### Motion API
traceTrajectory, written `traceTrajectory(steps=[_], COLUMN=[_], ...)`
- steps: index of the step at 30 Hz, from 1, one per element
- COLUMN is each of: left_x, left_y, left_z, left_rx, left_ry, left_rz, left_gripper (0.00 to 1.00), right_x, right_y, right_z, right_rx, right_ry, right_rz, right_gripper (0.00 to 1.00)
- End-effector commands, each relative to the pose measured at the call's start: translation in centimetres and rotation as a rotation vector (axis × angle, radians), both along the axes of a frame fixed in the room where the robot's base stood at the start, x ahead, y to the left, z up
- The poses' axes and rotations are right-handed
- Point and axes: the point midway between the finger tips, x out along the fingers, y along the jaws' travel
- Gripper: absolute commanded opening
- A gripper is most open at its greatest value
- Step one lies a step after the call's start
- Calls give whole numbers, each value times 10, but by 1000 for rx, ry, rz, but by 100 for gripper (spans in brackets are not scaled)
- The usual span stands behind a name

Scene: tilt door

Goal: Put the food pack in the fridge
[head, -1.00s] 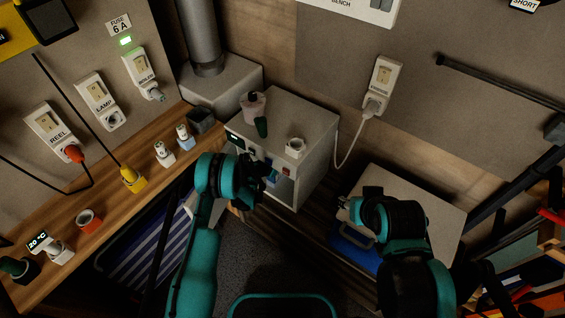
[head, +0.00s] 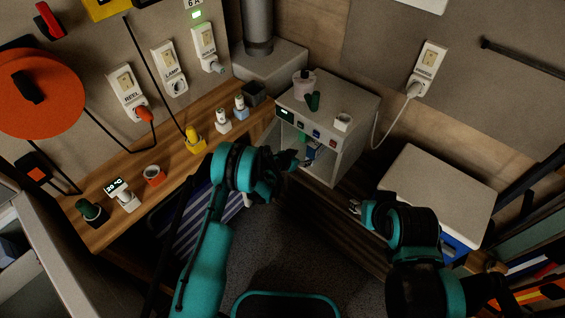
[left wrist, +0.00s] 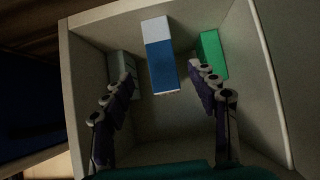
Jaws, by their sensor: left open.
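The small white fridge-like cabinet (head: 345,160) stands with its front open; its inside walls (left wrist: 255,85) fill the left wrist view. Inside, a blue and white carton (left wrist: 161,60) stands in the middle and a green pack (left wrist: 212,54) is at the right. A grey item (left wrist: 122,66) is partly hidden behind the left finger. I cannot tell which of these is the food pack. My left gripper (head: 284,163) is open at the cabinet's front, its fingers either side of the carton and apart from it. My right gripper (head: 358,207) is beside the cooler; its jaws are unclear.
A pale-lidded blue cooler (head: 440,185) stands at the right. A pink jar (head: 304,85), a dark green item and a white cup (head: 343,121) are on the cabinet. The wooden bench (head: 180,165) at left carries several small items. A cord (head: 377,130) hangs right of the cabinet.

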Motion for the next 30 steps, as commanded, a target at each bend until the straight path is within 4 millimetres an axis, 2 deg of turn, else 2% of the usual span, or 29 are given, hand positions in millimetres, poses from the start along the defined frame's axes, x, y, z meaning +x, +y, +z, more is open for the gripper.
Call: traceTrajectory(steps=[5,8,11,12,16,20,24,26,30], left_x=[1,3,2,0,-17,-49,-95,-119,-179], left_y=[1,6,18,24,46,70,96,107,132], left_z=[6,30,74,96,166,228,284,303,338], left_rx=[0,3,9,13,24,34,44,49,59], left_ry=[2,13,35,47,84,121,157,172,203], left_rz=[3,19,49,65,121,180,249,279,350], left_gripper=[59,59,59,59,59,59,59,59,59], right_x=[0,0,0,0,0,0,0,0,0], right_y=[0,0,0,0,0,0,0,0,0], right_z=[0,0,0,0,0,0,0,0,0], right_rx=[0,0,0,0,0,0,0,0,0], right_ry=[0,0,0,0,0,0,0,0,0], right_rz=[0,0,0,0,0,0,0,0,0], right_gripper=[40,40,40,40,40,40,40,40,40])
